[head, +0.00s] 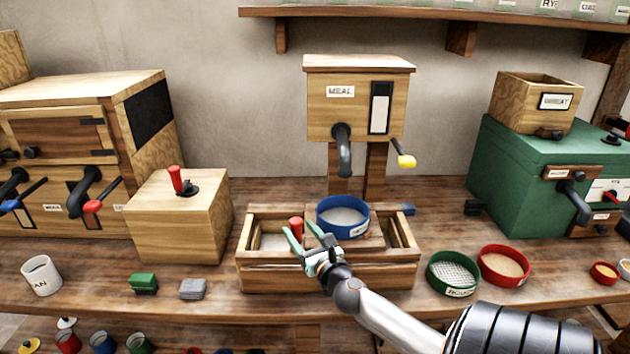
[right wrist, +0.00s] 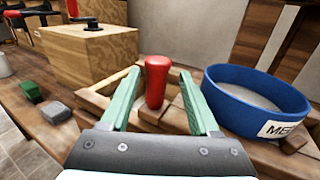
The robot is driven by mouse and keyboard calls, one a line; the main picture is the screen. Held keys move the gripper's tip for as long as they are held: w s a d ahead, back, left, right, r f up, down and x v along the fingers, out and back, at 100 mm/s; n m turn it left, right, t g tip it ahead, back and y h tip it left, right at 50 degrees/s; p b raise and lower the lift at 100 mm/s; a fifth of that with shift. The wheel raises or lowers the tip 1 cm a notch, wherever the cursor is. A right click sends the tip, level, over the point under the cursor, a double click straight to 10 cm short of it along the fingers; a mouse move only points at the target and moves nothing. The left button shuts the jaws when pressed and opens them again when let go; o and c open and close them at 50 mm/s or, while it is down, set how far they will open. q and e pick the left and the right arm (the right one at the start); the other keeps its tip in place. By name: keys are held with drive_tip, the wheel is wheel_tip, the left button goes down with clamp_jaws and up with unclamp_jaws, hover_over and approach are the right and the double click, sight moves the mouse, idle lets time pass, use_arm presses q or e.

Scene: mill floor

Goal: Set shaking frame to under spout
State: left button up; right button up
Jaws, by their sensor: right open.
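The shaking frame is probably the low wooden frame (head: 270,279) on the bench, with a red upright handle (head: 296,227) at its left part. A blue-rimmed sieve (head: 343,231) with pale contents sits on the frame, below the dark spout (head: 344,160) of the MEAL box (head: 330,110). My right gripper (head: 307,238) is open at the red handle. In the right wrist view the handle (right wrist: 157,80) stands between the two green fingers, with gaps visible on both sides. The blue sieve (right wrist: 245,100) is right of the fingers. My left gripper is not in view.
A wooden box (head: 178,222) with a red lever stands left. A green sieve (head: 453,273) and a red sieve (head: 504,266) lie right of the frame. Green (head: 143,283) and grey (head: 192,289) blocks and a white mug (head: 41,276) are at the left front.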

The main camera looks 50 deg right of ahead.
drive_tip(key=v, duration=0.7)
drive_tip(key=shift+s+b, duration=0.35)
drive_tip(key=shift+s, duration=0.05)
drive_tip(key=shift+a, duration=0.1)
drive_tip(key=s+a+f+m+g+y, duration=0.2)
drive_tip(key=a+f+m, duration=0.3)
drive_tip(key=f+m, duration=0.2)
drive_tip(key=s+a+f+m+g+y, duration=0.2)
drive_tip(key=a+f+m, duration=0.35)
drive_tip(key=f, duration=0.25)
drive_tip(key=s+a+f+m+g+y, duration=0.1)
drive_tip(key=s+a+f+m, duration=0.3)
drive_tip(key=a+m, duration=0.4)
drive_tip(key=s+a+f+m+g+y, duration=0.2)
drive_tip(key=s+a+f+m+y, duration=0.2)
drive_tip(key=a+m, duration=0.5)
drive_tip(key=shift+a+f+p, duration=0.4)
drive_tip(key=shift+a+f, duration=0.35)
drive_tip(key=shift+a, duration=0.05)
